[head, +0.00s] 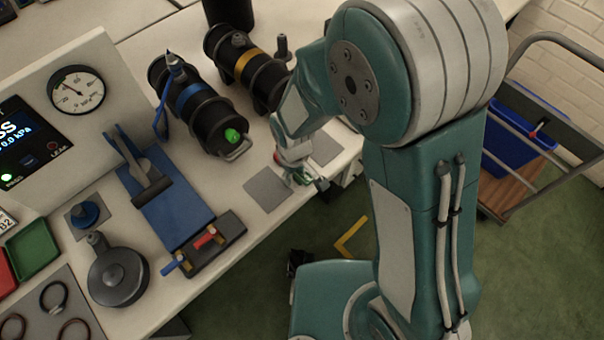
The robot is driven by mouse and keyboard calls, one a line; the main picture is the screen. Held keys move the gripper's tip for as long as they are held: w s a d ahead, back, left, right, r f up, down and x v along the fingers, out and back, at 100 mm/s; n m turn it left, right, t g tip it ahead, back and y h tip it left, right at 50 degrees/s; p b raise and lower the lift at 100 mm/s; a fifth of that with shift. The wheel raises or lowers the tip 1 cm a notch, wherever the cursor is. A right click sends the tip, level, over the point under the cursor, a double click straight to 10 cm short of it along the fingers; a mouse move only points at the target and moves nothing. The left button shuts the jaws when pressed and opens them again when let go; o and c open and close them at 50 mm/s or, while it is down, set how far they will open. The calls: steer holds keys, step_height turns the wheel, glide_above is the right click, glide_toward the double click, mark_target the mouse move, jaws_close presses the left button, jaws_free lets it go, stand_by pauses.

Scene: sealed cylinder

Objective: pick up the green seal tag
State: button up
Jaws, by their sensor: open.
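I cannot tell for sure which green thing is the seal tag.
A second black cylinder with a yellow band (246,66) lies behind my gripper. A blue clamp base (170,205), a dark round weight (119,277), a gauge panel (100,120) and a green tray (34,247) are further left. A grey square plate (268,189) lies bare.

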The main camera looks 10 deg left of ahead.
steer(key=shift+d, duration=0.1)
jaws_close()
steer(key=shift+s, duration=0.1)
stand_by(0.4)
